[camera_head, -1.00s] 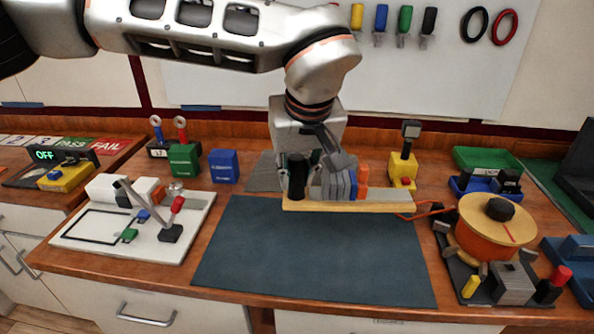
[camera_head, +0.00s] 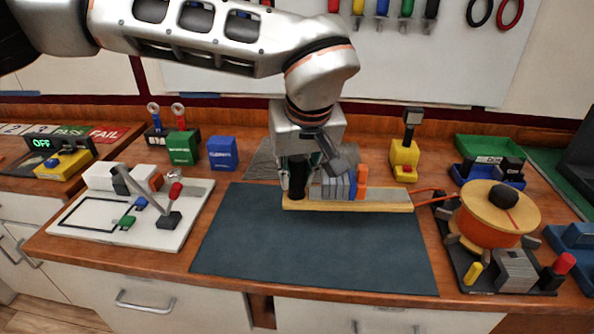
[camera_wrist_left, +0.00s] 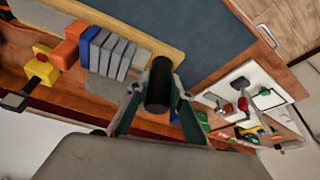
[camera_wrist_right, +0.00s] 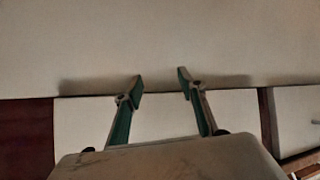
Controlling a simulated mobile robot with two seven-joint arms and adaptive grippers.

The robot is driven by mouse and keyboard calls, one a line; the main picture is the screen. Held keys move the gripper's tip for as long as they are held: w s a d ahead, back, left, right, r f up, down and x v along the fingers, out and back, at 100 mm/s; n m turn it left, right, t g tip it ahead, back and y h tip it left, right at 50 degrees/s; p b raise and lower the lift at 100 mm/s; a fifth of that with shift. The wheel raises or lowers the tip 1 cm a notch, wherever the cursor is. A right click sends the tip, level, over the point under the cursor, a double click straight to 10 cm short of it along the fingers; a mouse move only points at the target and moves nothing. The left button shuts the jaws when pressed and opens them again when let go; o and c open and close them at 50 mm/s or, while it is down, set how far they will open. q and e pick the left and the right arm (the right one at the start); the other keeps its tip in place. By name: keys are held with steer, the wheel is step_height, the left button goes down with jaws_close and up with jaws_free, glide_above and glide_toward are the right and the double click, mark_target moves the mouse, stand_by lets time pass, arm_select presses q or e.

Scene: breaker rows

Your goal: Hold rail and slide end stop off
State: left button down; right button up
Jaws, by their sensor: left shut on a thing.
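The rail (camera_head: 400,207) is a pale yellow strip with a grey top, along the back part of the dark mat (camera_head: 310,250). Several grey blocks and a blue one (camera_head: 349,186) stand on it. An orange block (camera_head: 362,182), which looks like the end stop, stands at their right side. My left gripper (camera_head: 297,180) is shut on an upright black handle (camera_wrist_left: 159,84) at the rail's left end. The blocks also show beside the handle in the left wrist view. My right gripper (camera_wrist_right: 160,82) is open and empty in the right wrist view, facing a pale surface.
An orange reel (camera_head: 490,222) in a dark stand is at the right. A yellow device (camera_head: 404,158) stands behind the rail. A white board (camera_head: 95,220) with a lever is at the left. Green and blue boxes (camera_head: 222,153) stand behind it. The mat's front is clear.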

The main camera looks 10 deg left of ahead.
mark_target(297, 196)
arm_select(q)
steer(key=shift+f, duration=0.75)
steer(key=shift+f+b, duration=0.75)
steer(key=shift+f, duration=1.25)
steer(key=shift+f+b, duration=0.9)
steer(key=shift+f, duration=1.15)
steer(key=shift+f+b, duration=0.35)
steer(key=shift+f, duration=0.7)
arm_select(e)
steer(key=shift+w+d+f, duration=0.15)
steer(key=shift+d+f, duration=0.1)
steer(key=shift+f, duration=0.45)
steer(key=shift+w+d+f, duration=0.1)
steer(key=shift+d+f, duration=0.1)
steer(key=shift+f, duration=0.45)
steer(key=shift+w+r, duration=0.1)
steer(key=shift+r, duration=0.1)
arm_select(q)
steer(key=shift+f, duration=0.25)
arm_select(e)
steer(key=shift+r, duration=0.15)
